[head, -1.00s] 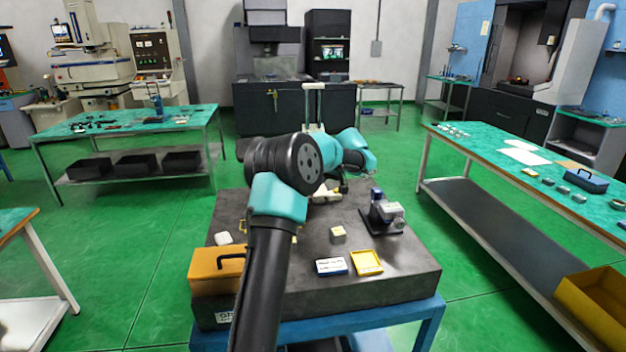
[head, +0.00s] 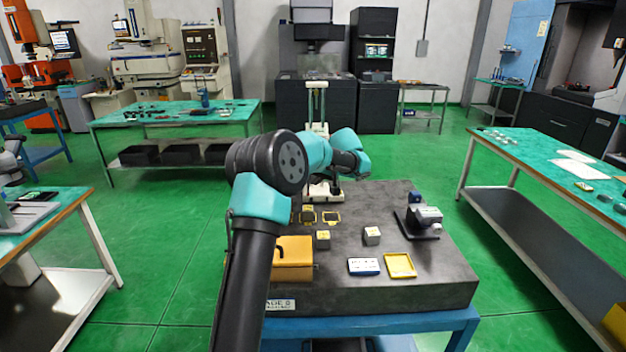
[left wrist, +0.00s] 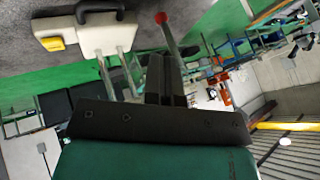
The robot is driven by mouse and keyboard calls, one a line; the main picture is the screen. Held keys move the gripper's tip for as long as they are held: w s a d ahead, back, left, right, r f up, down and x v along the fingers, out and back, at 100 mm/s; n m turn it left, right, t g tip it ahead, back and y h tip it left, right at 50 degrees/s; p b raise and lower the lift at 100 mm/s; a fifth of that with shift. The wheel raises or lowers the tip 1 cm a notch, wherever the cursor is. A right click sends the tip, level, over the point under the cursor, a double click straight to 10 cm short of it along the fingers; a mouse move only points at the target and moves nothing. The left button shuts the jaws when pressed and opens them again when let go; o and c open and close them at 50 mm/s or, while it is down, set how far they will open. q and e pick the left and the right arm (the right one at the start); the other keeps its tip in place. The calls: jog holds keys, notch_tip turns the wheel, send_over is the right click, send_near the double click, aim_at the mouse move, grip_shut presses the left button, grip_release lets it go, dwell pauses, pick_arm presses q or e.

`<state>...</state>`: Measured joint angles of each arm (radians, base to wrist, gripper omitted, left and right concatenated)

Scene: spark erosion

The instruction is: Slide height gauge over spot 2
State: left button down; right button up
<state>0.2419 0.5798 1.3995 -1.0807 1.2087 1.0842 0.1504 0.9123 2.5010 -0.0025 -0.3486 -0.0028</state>
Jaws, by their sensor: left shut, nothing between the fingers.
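The height gauge (head: 317,110) stands upright at the back of the dark granite plate (head: 440,275), with two tall pale columns and a white base. My left arm hides part of it. In the left wrist view, its white base (left wrist: 90,37) has a black handle and a yellow block. My left gripper (left wrist: 167,75) is shut and empty, beside the gauge columns and apart from the base. In the head view, the left gripper (head: 362,174) is small, just right of the gauge. Two yellow-framed marks (head: 332,217) lie on the plate; their numbers are unreadable. My right gripper is not in view.
On the plate are an orange box (head: 293,262), two small blocks, one of them grey (head: 372,236), a blue-white case (head: 364,267), a yellow tray (head: 400,266) and a dark stand with a grey device (head: 425,218). The plate's right front is clear.

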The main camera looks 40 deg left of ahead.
pick_arm(q)
jog(key=w+d+r, duration=0.3)
jog(key=d+r, duration=0.5)
jog(key=d, duration=0.1)
dwell(0.5)
jog(key=shift+w, duration=0.15)
